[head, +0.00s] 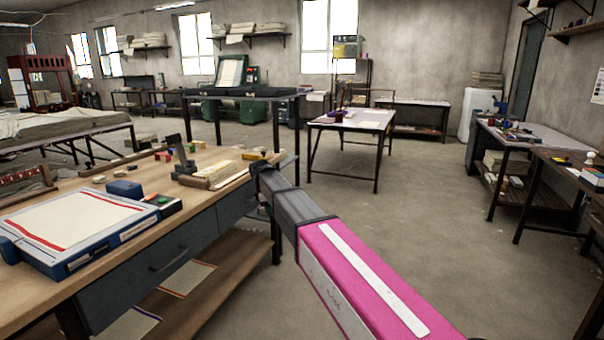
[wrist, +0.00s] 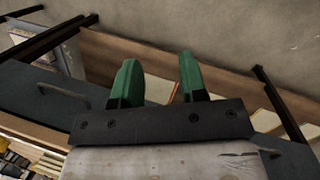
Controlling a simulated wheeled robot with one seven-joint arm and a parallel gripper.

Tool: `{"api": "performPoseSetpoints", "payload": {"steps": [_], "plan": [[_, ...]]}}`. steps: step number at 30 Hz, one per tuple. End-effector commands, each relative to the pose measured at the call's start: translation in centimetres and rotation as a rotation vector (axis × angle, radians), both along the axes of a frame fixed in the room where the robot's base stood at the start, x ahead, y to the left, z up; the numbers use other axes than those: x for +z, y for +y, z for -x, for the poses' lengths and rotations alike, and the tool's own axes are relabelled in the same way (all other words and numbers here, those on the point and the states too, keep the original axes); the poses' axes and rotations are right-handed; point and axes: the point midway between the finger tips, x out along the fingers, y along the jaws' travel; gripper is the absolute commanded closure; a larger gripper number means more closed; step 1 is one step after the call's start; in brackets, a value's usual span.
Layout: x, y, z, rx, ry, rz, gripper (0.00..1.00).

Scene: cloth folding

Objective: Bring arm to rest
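My gripper (wrist: 158,80) shows in the wrist view with its two green fingers spread apart and nothing between them. In the head view my pink and grey arm reaches from the bottom right to the front right corner of the wooden workbench (head: 138,183); the fingers cannot be made out clearly there. A white cloth (head: 80,225) with red stripes lies flat on a blue-framed board (head: 100,257) on the bench, left of my arm and apart from it.
A wooden block or press (head: 213,175) and small coloured pieces stand at the back of the bench. A drawer (head: 150,268) and a lower shelf (head: 215,285) are below its top. Open floor (head: 440,230) lies to the right, before another workbench (head: 535,142).

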Motion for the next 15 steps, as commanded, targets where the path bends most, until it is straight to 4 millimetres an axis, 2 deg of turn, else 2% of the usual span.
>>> {"api": "performPoseSetpoints", "payload": {"steps": [1,3,8,11,15], "plan": [[-2.1,-3.3,2.1,-0.090,0.000,-0.019,0.61],[-4.6,-6.8,3.8,-0.217,-0.005,-0.050,0.61],[-9.7,-14.5,8.8,-0.528,-0.017,-0.115,0.61],[-12.6,-18.9,12.5,-0.737,-0.023,-0.155,0.61],[-16.0,-24.6,18.7,-1.045,-0.029,-0.205,0.61]]}}
